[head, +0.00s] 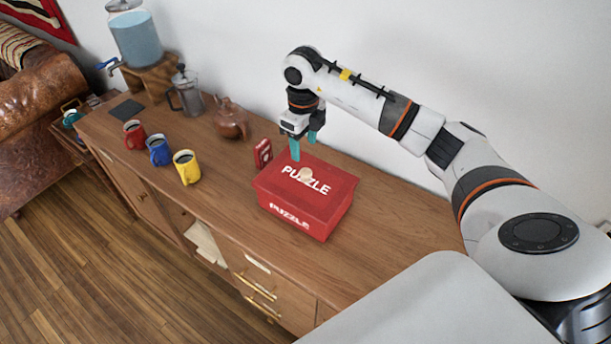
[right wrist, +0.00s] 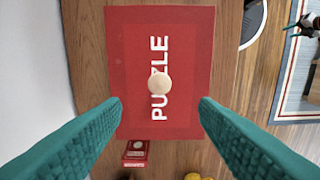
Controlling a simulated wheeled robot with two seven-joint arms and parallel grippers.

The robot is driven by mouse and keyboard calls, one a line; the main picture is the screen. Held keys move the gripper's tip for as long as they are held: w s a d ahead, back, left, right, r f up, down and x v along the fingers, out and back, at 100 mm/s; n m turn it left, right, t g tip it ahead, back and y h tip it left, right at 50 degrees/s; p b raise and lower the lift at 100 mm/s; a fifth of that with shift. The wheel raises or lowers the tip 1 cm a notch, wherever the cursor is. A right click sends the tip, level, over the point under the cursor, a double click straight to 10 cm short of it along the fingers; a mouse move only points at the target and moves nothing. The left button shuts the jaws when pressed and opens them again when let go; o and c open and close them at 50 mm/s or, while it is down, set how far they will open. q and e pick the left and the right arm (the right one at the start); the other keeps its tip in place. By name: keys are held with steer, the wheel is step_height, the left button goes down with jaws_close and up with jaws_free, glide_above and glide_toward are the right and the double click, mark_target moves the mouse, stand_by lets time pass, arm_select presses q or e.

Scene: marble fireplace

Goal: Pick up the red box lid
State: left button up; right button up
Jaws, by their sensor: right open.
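The red box lid (head: 327,187) lies on top of the red puzzle box (head: 308,217) on the wooden sideboard. It carries white PUZZLE lettering and a round, pale knob (head: 306,174) at its middle. In the right wrist view the lid (right wrist: 190,60) lies below and ahead of the fingers, with the knob (right wrist: 160,83) near the centre. My right gripper (head: 304,148) is open and empty, pointing down above the lid's back edge. In the right wrist view its teal fingers (right wrist: 160,108) are spread wide on either side of the knob, not touching it. My left gripper is not in view.
A small red box (head: 263,153) stands just left of the puzzle box. A brown teapot (head: 230,119), a French press (head: 187,92) and red, blue and yellow mugs (head: 187,167) stand further left. The sideboard top (head: 400,215) right of the box is clear. A white wall rises behind.

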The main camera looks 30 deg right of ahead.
mark_target(306, 171)
step_height(306, 171, down, 3)
steer(key=shift+r+p, duration=0.1)
steer(key=shift+p, duration=0.3)
steer(key=shift+d+f+p, duration=0.1)
steer(key=shift+f+p, duration=0.2)
steer(key=f, duration=0.1)
steer(key=f+p, duration=0.2)
steer(key=shift+s+f, duration=0.25)
steer(key=shift+f, duration=0.65)
steer(key=shift+r, duration=0.1)
jaws_close()
